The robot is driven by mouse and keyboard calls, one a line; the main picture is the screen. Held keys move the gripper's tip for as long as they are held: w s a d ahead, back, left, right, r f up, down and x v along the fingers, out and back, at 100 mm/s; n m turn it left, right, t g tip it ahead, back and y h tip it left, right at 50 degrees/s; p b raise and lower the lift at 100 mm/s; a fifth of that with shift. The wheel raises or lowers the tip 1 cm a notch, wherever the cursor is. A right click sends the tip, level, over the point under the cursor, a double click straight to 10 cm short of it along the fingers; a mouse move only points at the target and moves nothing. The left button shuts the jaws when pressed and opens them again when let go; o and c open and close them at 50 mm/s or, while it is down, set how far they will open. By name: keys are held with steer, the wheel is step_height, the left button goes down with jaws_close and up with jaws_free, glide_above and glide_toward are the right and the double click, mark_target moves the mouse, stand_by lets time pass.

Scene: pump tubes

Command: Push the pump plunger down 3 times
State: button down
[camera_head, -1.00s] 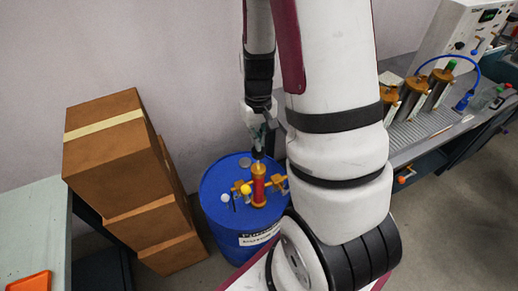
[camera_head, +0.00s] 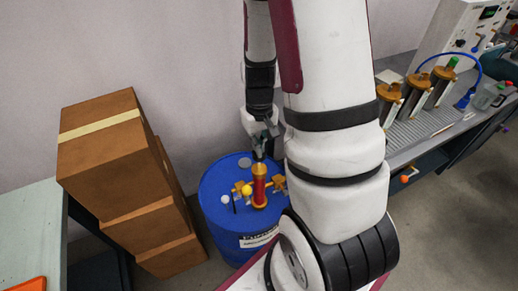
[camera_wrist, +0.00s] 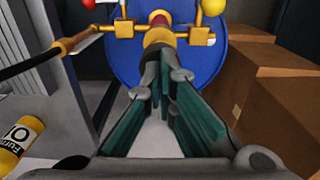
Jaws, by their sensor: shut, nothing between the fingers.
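The pump has a red cylinder (camera_head: 259,188) with gold-coloured ends and stands upright on the blue drum (camera_head: 213,215). Gold side fittings and a yellow ball (camera_head: 247,190) are beside it. My gripper (camera_head: 260,154) points down over the pump's top, with its fingers shut and nothing between them. In the wrist view, my closed fingers (camera_wrist: 163,78) with green pads reach toward the pump's top, and its red body (camera_wrist: 157,37) shows beyond. The fingers hide the plunger's top, so I cannot tell whether they touch it or how far down it is.
Stacked cardboard boxes (camera_head: 108,150) stand left of the drum, close to it. A bench (camera_head: 432,128) at the right holds several gold-capped cylinders (camera_head: 440,78). A pale table (camera_head: 28,225) is at the far left. The wall is behind the drum.

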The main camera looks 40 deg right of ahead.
steer(key=shift+f+b, duration=1.3)
steer(key=shift+f, duration=0.75)
steer(key=shift+r+p, duration=2.6)
steer(key=shift+r, duration=0.95)
steer(key=shift+f+b, duration=2.05)
steer(key=shift+f, duration=1.45)
steer(key=shift+r+p, duration=2.4)
steer(key=shift+r, duration=1.1)
steer(key=shift+f, duration=0.15)
